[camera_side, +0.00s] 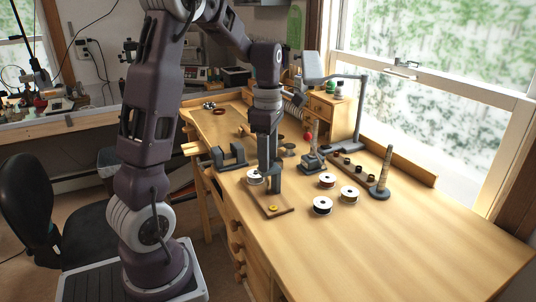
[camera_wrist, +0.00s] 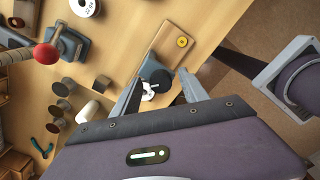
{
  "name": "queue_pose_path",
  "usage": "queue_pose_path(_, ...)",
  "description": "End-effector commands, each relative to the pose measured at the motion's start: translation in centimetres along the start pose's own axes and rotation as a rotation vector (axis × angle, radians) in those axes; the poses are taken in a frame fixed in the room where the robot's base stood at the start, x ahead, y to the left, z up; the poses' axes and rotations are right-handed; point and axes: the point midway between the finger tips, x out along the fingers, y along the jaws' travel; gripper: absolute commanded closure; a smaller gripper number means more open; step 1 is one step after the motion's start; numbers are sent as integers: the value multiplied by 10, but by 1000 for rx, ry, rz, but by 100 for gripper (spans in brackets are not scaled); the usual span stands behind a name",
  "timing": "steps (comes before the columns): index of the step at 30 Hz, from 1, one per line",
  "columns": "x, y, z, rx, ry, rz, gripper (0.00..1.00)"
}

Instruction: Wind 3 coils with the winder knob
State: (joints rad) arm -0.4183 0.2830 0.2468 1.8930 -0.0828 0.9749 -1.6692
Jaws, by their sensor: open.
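A winder stands near the bench's front edge: a wooden base (camera_side: 280,212) with a grey post (camera_side: 275,180) and a small yellow round piece (camera_side: 273,208). The base also shows in the wrist view (camera_wrist: 167,52). My gripper (camera_side: 266,168) points down at the top of the post. In the wrist view its open fingers (camera_wrist: 160,86) stand on either side of a dark round part (camera_wrist: 158,76) on the post and a white piece below it. Whether they touch is unclear. A white spool (camera_side: 254,177) is beside the post, partly hidden.
White spools (camera_side: 322,205) lie to the right. Behind are a press with a red ball (camera_side: 307,136), a peg rack (camera_side: 352,168), a ringed cone (camera_side: 383,172) and a lamp (camera_side: 346,112). A grey cradle (camera_side: 229,155) stands left. The bench's right front is clear.

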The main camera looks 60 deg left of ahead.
Motion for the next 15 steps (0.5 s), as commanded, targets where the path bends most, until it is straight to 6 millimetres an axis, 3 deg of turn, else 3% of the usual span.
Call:
queue_pose_path(2, 0, 0, 0, 0, 0, 0, 52)
queue_pose_path(9, 0, 0, 0, 1, 0, 0, 99)
queue_pose_path(15, -1, 0, 0, 7, 0, 0, 100)
